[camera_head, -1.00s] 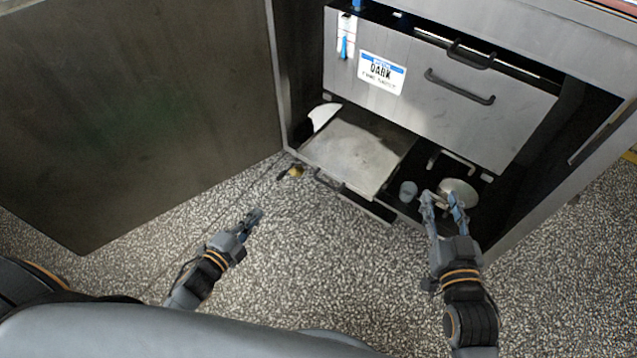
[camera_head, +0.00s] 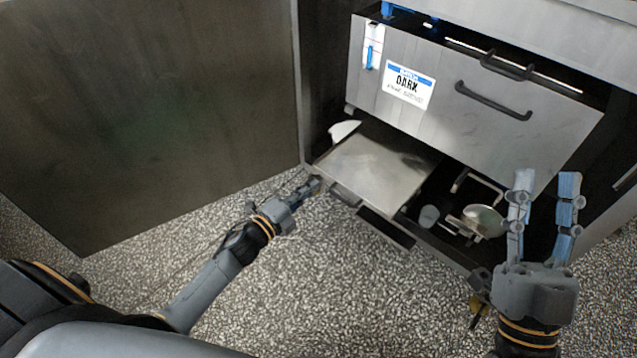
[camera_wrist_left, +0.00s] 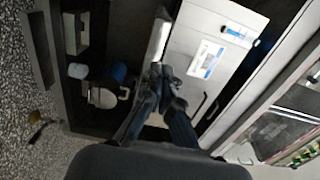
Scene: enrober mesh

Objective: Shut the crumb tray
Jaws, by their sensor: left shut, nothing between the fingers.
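The crumb tray (camera_head: 375,168) is a flat pale metal tray low in the cabinet. It sticks out of the opening under the label-bearing front panel, with a dark handle (camera_head: 345,195) on its front edge. My left gripper (camera_head: 313,185) is shut and empty at the tray's front left corner, left of the handle. I cannot tell whether it touches the tray. Its closed fingers show in the left wrist view (camera_wrist_left: 162,80). My right gripper (camera_head: 543,185) is open and empty, raised before the right part of the cabinet.
The panel (camera_head: 450,110) labelled "DARK" overhangs the tray. A small cup (camera_head: 428,216) and a round metal pan (camera_head: 482,220) sit right of the tray in the cabinet. A large dark panel (camera_head: 150,110) stands at left.

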